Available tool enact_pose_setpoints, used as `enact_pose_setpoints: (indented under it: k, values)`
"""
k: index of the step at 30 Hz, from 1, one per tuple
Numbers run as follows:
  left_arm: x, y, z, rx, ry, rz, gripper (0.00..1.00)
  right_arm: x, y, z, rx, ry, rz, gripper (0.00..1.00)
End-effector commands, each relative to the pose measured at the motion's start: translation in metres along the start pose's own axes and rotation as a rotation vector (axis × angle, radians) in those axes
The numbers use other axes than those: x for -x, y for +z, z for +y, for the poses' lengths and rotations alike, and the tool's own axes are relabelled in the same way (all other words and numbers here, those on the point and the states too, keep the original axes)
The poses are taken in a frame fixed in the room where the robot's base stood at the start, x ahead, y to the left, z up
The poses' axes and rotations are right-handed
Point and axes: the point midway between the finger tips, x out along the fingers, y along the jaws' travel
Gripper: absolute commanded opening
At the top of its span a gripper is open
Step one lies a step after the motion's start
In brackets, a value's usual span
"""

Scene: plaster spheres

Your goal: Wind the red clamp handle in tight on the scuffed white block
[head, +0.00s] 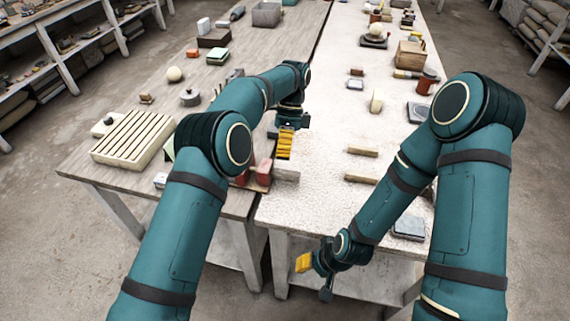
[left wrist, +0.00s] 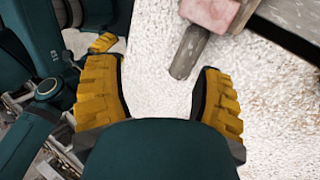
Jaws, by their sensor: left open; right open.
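My left gripper (head: 285,145) points down over the left part of the white table. In the left wrist view its yellow fingers (left wrist: 160,100) are wide apart, with only bare white surface between them. A pinkish-red piece (left wrist: 210,12) and a grey bar (left wrist: 187,52) lie just beyond the fingertips, apart from them. In the head view, red pieces (head: 264,170) stand left of a pale block (head: 287,174) near the front edge. I cannot tell which part is the clamp handle. My right gripper (head: 304,263) is open and empty, low before the table's front edge.
A slatted cream rack (head: 132,138) and a grey lidded pot (head: 190,97) are on the wooden table at left. Two wooden bars (head: 361,152) lie on the white table (head: 325,125). A brown box (head: 409,56) stands farther back. The white surface between is largely clear.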

Motion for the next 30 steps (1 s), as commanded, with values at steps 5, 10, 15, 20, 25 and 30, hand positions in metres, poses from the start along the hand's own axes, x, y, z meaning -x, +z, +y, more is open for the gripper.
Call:
enact_pose_setpoints:
  k: [5, 10, 15, 20, 25, 30]
  values:
    - [0.004, -0.008, 0.002, 0.377, -0.090, 0.009, 0.68, -0.007, 0.002, 0.003, 0.002, 0.000, -0.003, 0.47]
    - [0.009, -0.013, 0.005, 0.775, -0.172, 0.063, 0.68, -0.013, 0.004, 0.005, 0.003, -0.001, -0.006, 0.47]
    - [0.012, -0.016, 0.009, 1.173, -0.234, 0.157, 0.68, -0.019, 0.005, 0.007, 0.004, -0.001, -0.009, 0.47]
    - [0.015, -0.016, 0.014, 1.546, -0.261, 0.280, 0.68, -0.024, 0.007, 0.009, 0.005, -0.001, -0.012, 0.47]
    - [0.017, -0.015, 0.020, 1.937, -0.247, 0.444, 0.68, -0.030, 0.008, 0.011, 0.007, -0.002, -0.015, 0.47]
    - [0.019, -0.011, 0.027, 2.320, -0.173, 0.634, 0.68, -0.035, 0.010, 0.013, 0.008, -0.002, -0.017, 0.47]
